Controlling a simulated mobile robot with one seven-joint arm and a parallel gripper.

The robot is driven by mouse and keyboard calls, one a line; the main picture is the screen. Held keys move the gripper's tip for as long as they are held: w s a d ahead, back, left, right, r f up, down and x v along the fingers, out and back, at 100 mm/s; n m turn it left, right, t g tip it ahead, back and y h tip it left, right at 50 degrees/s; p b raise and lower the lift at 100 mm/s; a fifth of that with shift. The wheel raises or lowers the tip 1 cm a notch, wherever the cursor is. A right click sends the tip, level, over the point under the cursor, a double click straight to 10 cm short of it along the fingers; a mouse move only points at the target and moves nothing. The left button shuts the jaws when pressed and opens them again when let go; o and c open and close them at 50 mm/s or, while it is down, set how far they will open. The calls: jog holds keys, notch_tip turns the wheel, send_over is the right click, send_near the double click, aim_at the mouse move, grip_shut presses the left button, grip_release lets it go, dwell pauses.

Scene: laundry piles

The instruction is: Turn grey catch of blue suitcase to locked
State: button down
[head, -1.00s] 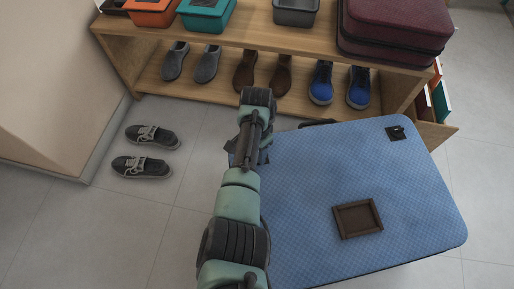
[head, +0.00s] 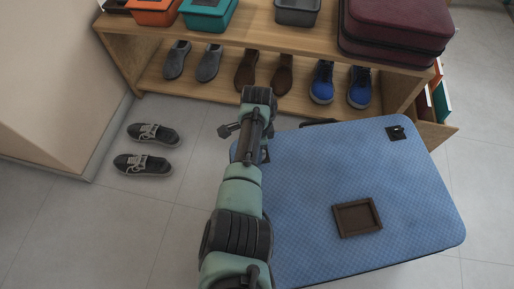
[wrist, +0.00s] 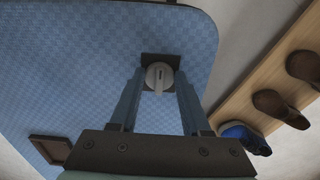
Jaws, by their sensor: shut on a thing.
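The blue suitcase (head: 330,185) lies flat, its checked lid facing up, below and right of my arm in the head view. In the wrist view its blue lid (wrist: 60,80) fills the upper left. The grey catch (wrist: 158,78), a round light knob with a ridge, sits on a dark plate (wrist: 160,57) near the suitcase's edge. My gripper (wrist: 160,84) is shut on this catch, one finger on each side. In the head view my arm hides the catch and most of the gripper.
A second dark fitting (head: 397,132) is at the lid's far right corner. A brown frame (head: 357,217) lies on the lid. Behind stands a wooden shelf (head: 215,88) with shoes, boxes and a maroon case (head: 395,28). Black sneakers (head: 145,150) lie on open floor at left.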

jog(key=shift+c, duration=1.8)
grip_release()
notch_tip(320, 180, up, 13)
jog(key=p, duration=0.7)
jog(key=shift+p, duration=0.35)
